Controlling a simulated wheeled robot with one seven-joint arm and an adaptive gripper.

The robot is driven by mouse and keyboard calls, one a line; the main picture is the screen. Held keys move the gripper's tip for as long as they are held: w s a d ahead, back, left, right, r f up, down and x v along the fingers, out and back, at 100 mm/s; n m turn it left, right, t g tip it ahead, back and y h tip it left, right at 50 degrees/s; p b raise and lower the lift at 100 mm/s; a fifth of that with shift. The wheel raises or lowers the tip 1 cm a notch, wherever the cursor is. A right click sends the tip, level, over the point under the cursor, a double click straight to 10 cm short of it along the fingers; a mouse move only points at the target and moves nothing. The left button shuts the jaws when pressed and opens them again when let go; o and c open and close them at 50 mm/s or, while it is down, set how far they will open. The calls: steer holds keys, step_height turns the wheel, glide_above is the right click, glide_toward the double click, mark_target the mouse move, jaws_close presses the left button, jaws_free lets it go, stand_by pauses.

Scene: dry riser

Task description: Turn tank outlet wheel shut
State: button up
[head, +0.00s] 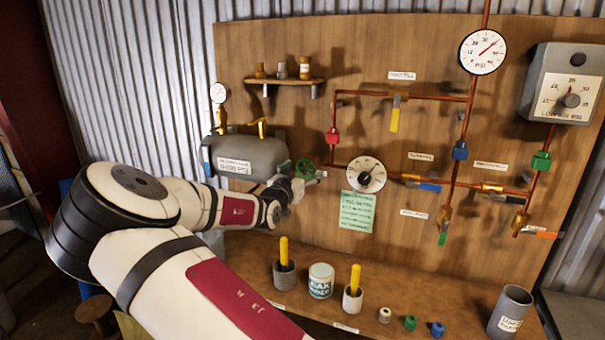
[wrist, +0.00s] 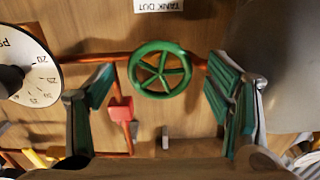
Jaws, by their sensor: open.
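The tank outlet wheel is a green spoked handwheel (head: 305,168) on the copper pipe to the right of the grey tank (head: 250,158). It shows face-on in the wrist view (wrist: 160,69), below an upside-down "TANK OUT" label (wrist: 158,5). My gripper (head: 297,186) is close to the wheel in the head view, partly hidden by my own arm. In the wrist view my gripper (wrist: 160,82) is open, with one green-padded finger on each side of the wheel. Gaps show between the wheel rim and both fingers. I cannot tell how deep the fingers reach around it.
A round dial (head: 366,175) sits right of the wheel, with a green note (head: 357,212) below. A red fitting (head: 332,136) is on the pipe nearby. The bench (head: 255,262) holds cups, a tin (head: 320,281) and small caps. The tank's side is close to one finger.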

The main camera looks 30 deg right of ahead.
steer(key=c, duration=1.1)
steer(key=shift+c, duration=0.2)
steer(key=shift+m, duration=0.4)
